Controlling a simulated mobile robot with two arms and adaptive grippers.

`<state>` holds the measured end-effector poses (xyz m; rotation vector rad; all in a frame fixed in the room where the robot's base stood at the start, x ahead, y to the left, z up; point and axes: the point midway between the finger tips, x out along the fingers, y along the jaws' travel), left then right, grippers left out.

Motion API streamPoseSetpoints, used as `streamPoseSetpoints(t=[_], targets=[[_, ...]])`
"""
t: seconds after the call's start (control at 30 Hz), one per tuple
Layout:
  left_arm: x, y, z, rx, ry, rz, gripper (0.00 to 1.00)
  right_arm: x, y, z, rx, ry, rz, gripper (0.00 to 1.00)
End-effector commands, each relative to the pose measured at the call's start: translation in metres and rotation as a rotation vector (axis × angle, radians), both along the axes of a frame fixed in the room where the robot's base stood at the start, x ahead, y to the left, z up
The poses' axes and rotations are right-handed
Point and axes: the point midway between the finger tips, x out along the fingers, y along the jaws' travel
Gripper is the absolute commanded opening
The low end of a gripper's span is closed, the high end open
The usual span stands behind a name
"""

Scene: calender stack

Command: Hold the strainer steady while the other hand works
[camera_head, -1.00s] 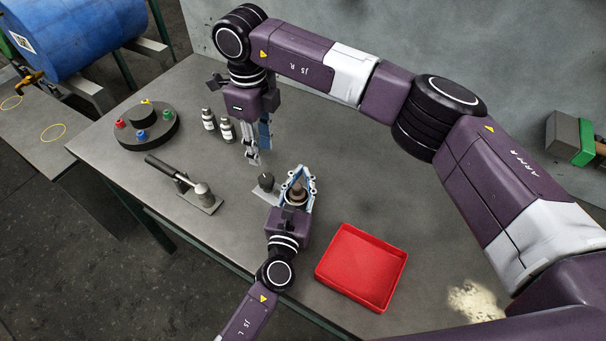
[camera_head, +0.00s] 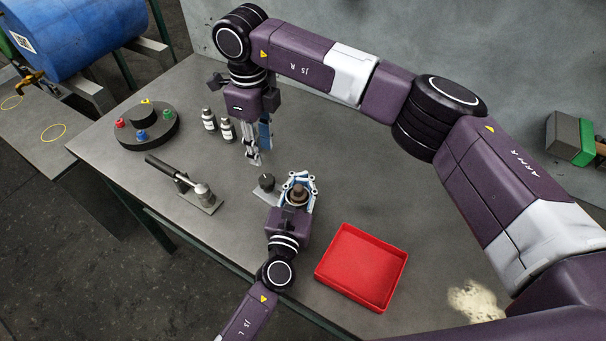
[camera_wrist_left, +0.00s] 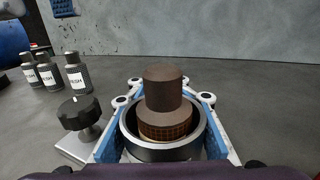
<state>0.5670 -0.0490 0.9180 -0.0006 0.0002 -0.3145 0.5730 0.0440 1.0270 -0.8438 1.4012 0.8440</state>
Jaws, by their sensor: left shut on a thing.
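The strainer (camera_wrist_left: 166,118) is a brown stepped cylinder with a grid-patterned lower part. It stands upright inside a round dark cup with a pale rim (camera_wrist_left: 164,152) in the left wrist view. In the head view the strainer's brown top (camera_head: 298,195) shows between the fingers of my left gripper (camera_head: 299,180). This gripper is shut around the cup and strainer, with blue fingers on both sides; the exact contact is partly hidden. My right gripper (camera_head: 254,157) hangs above the table, behind and left of the strainer, apart from it. Its jaw opening is unclear.
A black knob on a metal plate (camera_head: 266,182) stands close left of my left gripper. Small labelled bottles (camera_head: 209,120) stand farther back. A lever device (camera_head: 200,196) and a round base with coloured knobs (camera_head: 145,126) are left. A red tray (camera_head: 360,268) lies at right.

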Motion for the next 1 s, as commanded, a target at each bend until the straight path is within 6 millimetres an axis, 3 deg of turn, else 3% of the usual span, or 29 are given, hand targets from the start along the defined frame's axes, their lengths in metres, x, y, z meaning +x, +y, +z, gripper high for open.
streamPoseSetpoints(t=[0.17,0.37,1.0], targets=[[-0.001,0.0,-0.001,0.002,0.002,-0.001,0.0,-0.001,0.001,0.0,0.005,0.002,-0.025,0.46],[0.0,0.0,-0.001,0.002,0.002,0.0,0.0,-0.007,0.003,-0.003,0.038,0.015,-0.224,0.46],[0.0,0.001,-0.002,0.003,0.001,0.0,0.0,-0.024,0.0,0.0,0.17,0.144,-1.304,0.46]])
